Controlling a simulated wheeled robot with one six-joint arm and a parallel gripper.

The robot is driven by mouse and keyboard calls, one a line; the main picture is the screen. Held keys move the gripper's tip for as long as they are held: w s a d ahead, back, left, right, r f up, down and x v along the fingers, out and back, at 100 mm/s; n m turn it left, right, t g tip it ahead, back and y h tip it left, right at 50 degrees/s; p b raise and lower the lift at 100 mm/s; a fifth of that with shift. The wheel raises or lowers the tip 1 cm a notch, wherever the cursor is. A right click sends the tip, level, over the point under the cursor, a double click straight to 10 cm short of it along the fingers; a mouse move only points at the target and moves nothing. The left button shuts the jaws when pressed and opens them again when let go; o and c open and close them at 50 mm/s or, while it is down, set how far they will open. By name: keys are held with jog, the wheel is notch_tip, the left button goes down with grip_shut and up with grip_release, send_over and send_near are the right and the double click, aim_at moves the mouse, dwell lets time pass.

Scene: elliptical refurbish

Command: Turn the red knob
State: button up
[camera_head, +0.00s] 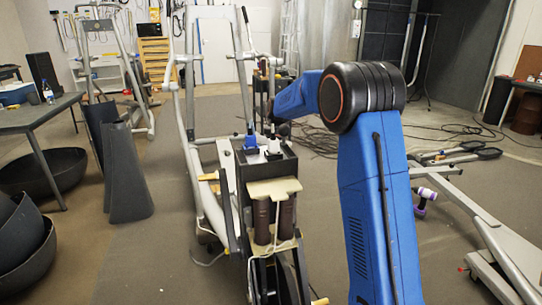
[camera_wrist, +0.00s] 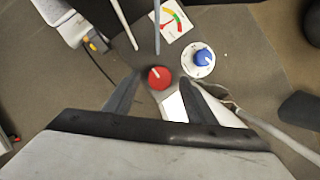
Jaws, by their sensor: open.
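The red knob (camera_wrist: 159,77) shows in the wrist view, round with a white pointer line. My gripper (camera_wrist: 160,82) is open, with one dark finger on the left of the knob and one on the right. The knob appears between the fingertips with gaps on both sides; I cannot tell the height gap, and no contact shows. In the head view my blue arm reaches toward the elliptical machine (camera_head: 262,165), and the red knob and fingertips cannot be made out there.
A blue knob (camera_wrist: 203,57) on a white dial sits right of the red knob. A coloured gauge card (camera_wrist: 172,22) lies above it. Two thin grey rods stand close by. A table (camera_head: 38,112), black bowls (camera_head: 50,172) and cables (camera_head: 318,138) surround the machine.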

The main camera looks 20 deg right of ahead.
jog(key=v, duration=1.6)
jog(key=shift+d, duration=0.15)
jog(key=shift+r, duration=0.1)
